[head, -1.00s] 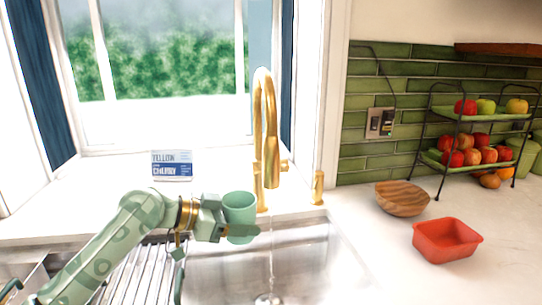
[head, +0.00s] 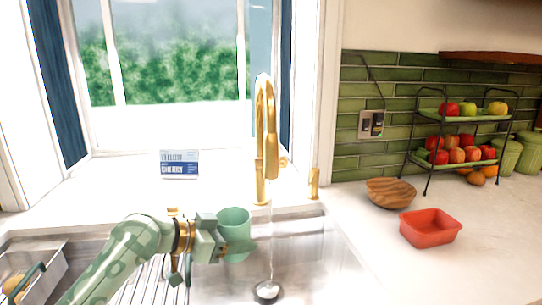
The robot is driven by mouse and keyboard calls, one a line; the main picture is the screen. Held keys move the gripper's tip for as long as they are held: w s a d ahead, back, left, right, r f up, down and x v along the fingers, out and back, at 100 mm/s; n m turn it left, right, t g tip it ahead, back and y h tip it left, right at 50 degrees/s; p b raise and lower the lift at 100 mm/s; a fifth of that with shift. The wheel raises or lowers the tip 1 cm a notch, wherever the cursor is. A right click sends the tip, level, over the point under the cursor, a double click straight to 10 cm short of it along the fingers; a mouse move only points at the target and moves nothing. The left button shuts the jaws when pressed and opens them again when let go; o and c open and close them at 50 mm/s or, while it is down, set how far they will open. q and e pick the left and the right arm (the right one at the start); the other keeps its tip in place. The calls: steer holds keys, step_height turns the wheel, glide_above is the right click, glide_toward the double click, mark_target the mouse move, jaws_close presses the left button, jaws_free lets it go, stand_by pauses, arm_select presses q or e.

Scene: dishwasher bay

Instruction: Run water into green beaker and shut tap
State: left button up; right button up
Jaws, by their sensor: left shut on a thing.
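The green beaker (head: 234,219) is upright over the sink, mouth up. My left gripper (head: 236,247) is shut on it, coming in from the left. The gold tap (head: 266,130) arches over the sink just right of the beaker. A thin stream of water (head: 271,235) falls from its spout, past the beaker's right side, to the drain (head: 266,291). The beaker is beside the stream, not under it. The inside of the beaker is too small to read. My right gripper is not in view.
The sink (head: 315,255) has a wire drying rack (head: 165,275) at its left. A box with printed text (head: 179,164) stands on the sill. A wooden bowl (head: 390,192), a red dish (head: 430,227) and a fruit stand (head: 455,155) are on the right counter. A gold dispenser (head: 314,183) stands right of the tap.

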arm_select(q)
steer(key=shift+s+a+r+n+t+y, duration=0.3)
steer(key=shift+s+a+n+t+y, duration=0.25)
steer(key=shift+n+t, duration=0.15)
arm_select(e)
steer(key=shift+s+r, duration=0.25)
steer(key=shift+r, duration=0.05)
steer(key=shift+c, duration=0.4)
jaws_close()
arm_select(q)
steer(key=s+a+r+n+t+y, duration=0.4)
steer(key=s+a+n+y, duration=0.5)
steer(key=a, duration=0.3)
steer(key=shift+s+r+n+y, duration=0.3)
steer(key=shift+s+r+y, duration=0.25)
steer(key=shift+s+r, duration=0.2)
